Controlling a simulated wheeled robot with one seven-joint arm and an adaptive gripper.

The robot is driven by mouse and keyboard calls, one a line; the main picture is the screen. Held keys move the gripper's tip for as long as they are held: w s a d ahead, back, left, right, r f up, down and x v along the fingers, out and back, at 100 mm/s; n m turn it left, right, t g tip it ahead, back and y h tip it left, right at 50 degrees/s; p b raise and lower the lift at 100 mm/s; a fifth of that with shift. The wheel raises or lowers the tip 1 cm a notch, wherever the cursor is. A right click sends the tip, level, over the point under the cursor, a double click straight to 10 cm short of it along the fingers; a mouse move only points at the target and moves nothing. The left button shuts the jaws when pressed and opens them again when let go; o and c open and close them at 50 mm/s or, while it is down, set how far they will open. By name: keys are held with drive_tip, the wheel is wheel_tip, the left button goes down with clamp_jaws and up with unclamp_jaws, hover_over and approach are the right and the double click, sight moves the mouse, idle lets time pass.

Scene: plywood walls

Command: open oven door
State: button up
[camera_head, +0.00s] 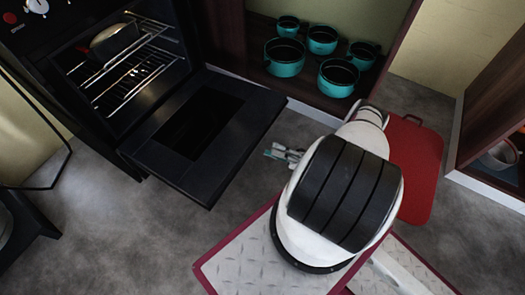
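The black oven (55,75) stands at the upper left. Its door (187,163) is folded down and out over the floor, so the cavity shows. Inside, wire racks (130,75) are visible, with a pot (113,42) on the upper one. My gripper (272,152) is small in the view, to the right of the door and apart from it in the picture. It points left towards the door's edge. My white and black arm hides part of it, and I cannot tell whether its fingers are open or shut.
Several teal pots (285,57) stand in a low open cabinet behind my arm. A red board (412,165) is at the right of my arm. Another cabinet (495,100) is at the right edge. A dark stand (25,225) is at lower left. Grey floor is clear below the door.

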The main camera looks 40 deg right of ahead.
drive_tip(key=s+d, duration=0.4)
drive_tip(key=shift+a, duration=0.1)
